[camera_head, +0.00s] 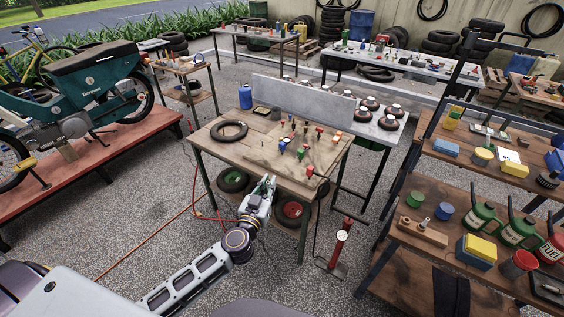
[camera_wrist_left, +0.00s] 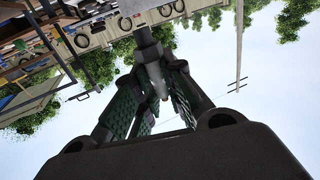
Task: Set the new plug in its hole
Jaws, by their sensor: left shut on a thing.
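My left gripper (camera_head: 268,186) is at the front edge of the wooden workbench (camera_head: 215,140). In the left wrist view, its green-padded fingers (camera_wrist_left: 155,98) are shut on a dark grey, tapered part (camera_wrist_left: 151,70). This may be the new plug, but its full shape is partly hidden by the fingers. In the head view the held part is too small to make out. I cannot pick out the plug's hole in either view. My right gripper is not in view.
The workbench holds a black ring (camera_head: 229,131), a blue canister (camera_head: 245,96) and several small coloured-handled tools. A red floor pump (camera_head: 341,243) stands to its right. Loaded shelves (camera_head: 440,222) stand at the right.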

